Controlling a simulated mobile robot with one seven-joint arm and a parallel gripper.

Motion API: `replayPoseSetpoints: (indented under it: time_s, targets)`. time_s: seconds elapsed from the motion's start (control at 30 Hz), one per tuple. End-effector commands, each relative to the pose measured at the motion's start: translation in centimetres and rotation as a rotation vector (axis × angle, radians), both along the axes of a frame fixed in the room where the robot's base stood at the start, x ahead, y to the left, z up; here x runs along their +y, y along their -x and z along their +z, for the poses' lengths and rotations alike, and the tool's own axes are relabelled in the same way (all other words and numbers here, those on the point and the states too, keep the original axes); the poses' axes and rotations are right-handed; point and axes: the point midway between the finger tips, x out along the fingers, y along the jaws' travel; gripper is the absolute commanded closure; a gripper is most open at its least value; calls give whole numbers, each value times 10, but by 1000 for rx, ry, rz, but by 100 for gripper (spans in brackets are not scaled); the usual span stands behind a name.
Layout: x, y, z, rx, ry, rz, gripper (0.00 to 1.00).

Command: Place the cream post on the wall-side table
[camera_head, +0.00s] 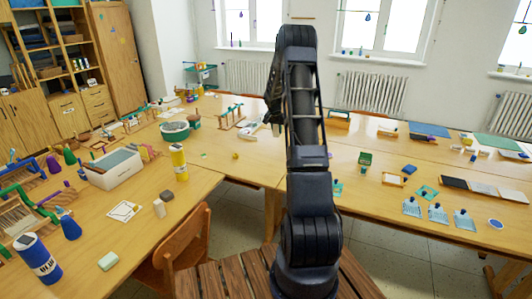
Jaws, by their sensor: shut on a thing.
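My gripper (271,112) is raised above the tables, in the middle of the view. It shows as a dark shape at the left edge of my upright arm. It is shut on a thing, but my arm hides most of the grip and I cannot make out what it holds. I cannot identify the cream post for certain. A small pale upright piece (159,208) stands on the left table. The wall-side table (385,228) runs along the window wall, behind my arm and to the right.
The left table (205,183) carries a white bin (112,172), a yellow can (179,163), a blue can (38,260) and a grey block (167,195). A wooden chair (183,248) stands against it. Blue-patterned cards (438,213) and dark panels lie on the wall-side table, with bare wood between.

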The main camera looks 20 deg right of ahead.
Motion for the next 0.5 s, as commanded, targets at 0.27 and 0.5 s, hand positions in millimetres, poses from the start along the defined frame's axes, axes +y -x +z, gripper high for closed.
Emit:
replayPoseSetpoints:
  time_s: [0.27, 0.5]
  targets:
    - [0, 0, -62, 2, -1, 1, 96]
    - [0, 0, -107, 2, 0, 1, 96]
